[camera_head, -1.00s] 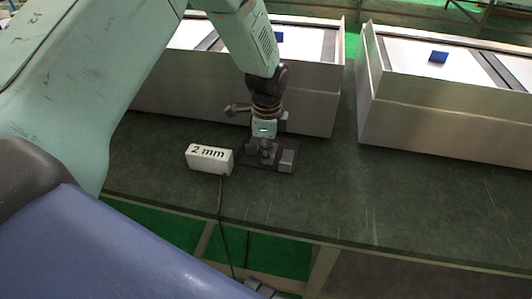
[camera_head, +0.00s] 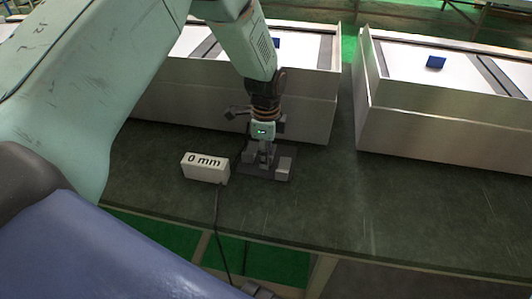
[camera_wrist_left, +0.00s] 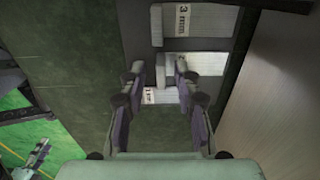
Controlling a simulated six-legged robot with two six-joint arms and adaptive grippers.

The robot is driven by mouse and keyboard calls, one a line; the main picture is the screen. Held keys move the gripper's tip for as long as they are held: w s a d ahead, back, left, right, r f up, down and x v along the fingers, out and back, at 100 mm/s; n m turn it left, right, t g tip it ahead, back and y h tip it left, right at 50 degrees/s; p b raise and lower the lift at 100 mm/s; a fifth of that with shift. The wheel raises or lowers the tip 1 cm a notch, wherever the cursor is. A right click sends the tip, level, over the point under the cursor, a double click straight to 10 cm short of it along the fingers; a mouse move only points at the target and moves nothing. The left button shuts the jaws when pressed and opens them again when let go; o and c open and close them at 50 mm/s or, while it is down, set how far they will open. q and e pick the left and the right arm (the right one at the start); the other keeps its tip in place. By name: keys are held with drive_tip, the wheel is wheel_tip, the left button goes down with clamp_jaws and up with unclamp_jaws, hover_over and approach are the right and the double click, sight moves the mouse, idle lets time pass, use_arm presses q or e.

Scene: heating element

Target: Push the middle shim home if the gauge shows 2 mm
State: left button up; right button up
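The gauge (camera_head: 205,168) is a white box on the dark bench reading "0 mm". Right of it is a dark fixture (camera_head: 262,173) with grey blocks. My left gripper (camera_head: 264,152) points down over this fixture. In the left wrist view its fingertips (camera_wrist_left: 159,68) are apart, with a grey block end showing between them; whether they touch it I cannot tell. A third labelled piece (camera_wrist_left: 149,96) is partly hidden by the fingers. My right gripper is out of view.
Two large metal-sided boxes (camera_head: 310,115) (camera_head: 440,135) with white panels stand behind the fixture, a gap between them. A cable (camera_head: 219,235) runs from the gauge over the front edge. The bench right of the fixture is clear.

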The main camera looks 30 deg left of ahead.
use_arm(q)
drive_tip(key=shift+r, duration=0.15)
wheel_tip(320, 180, up, 12)
idle(0.6)
idle(0.3)
